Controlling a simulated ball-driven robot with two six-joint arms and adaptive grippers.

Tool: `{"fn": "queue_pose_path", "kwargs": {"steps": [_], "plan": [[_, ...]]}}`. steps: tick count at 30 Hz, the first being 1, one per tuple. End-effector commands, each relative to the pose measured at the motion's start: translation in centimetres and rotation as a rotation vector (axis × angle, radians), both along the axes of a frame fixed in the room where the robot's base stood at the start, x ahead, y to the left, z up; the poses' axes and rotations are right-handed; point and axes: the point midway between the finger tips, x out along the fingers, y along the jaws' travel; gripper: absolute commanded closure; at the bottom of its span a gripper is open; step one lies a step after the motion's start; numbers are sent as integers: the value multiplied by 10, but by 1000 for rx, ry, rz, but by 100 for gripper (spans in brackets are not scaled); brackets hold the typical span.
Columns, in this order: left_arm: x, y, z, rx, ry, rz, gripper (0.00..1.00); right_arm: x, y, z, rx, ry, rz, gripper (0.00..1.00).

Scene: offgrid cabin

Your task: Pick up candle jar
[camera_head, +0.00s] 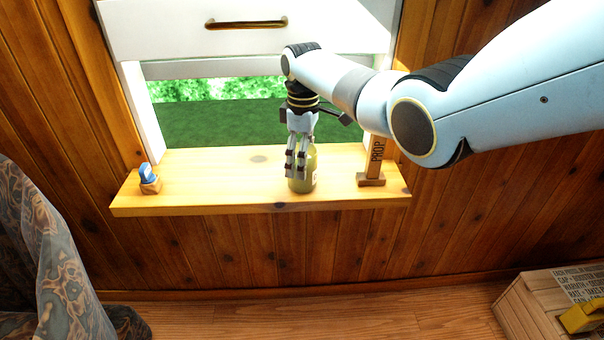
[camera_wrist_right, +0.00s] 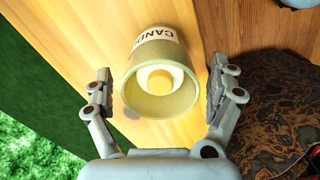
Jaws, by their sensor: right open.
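The candle jar (camera_head: 308,178) is a greenish-yellow jar standing on the wooden window shelf (camera_head: 225,180). In the right wrist view the jar (camera_wrist_right: 150,104) shows its open mouth, a pale candle inside and a white label reading "CAND". My right gripper (camera_head: 296,172) points down at the jar and hides part of it in the head view. In the wrist view the open fingers of my right gripper (camera_wrist_right: 166,95) are on either side of the jar. The right finger is close to the wall, but I cannot tell whether it touches. My left gripper is not in view.
A wooden block marked "PROP" (camera_head: 375,163) stands right of the jar on the shelf. A small blue item on a wooden base (camera_head: 150,179) sits at the left end. A white window sash (camera_head: 200,38) hangs above. The shelf between the blue item and the jar is clear.

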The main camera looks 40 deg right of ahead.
Motion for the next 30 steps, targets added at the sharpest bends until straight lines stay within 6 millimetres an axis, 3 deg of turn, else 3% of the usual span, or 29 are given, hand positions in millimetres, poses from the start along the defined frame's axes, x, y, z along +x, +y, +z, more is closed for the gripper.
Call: {"fn": "queue_pose_path", "kwargs": {"steps": [6, 16, 30], "plan": [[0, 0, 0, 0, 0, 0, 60, 0, 0, 0, 0, -1, 0, 10], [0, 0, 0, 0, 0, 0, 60, 0, 0, 0, -1, -1, 0, 53], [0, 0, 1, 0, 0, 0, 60, 1, 0, 3, -1, -2, 0, 54]]}}
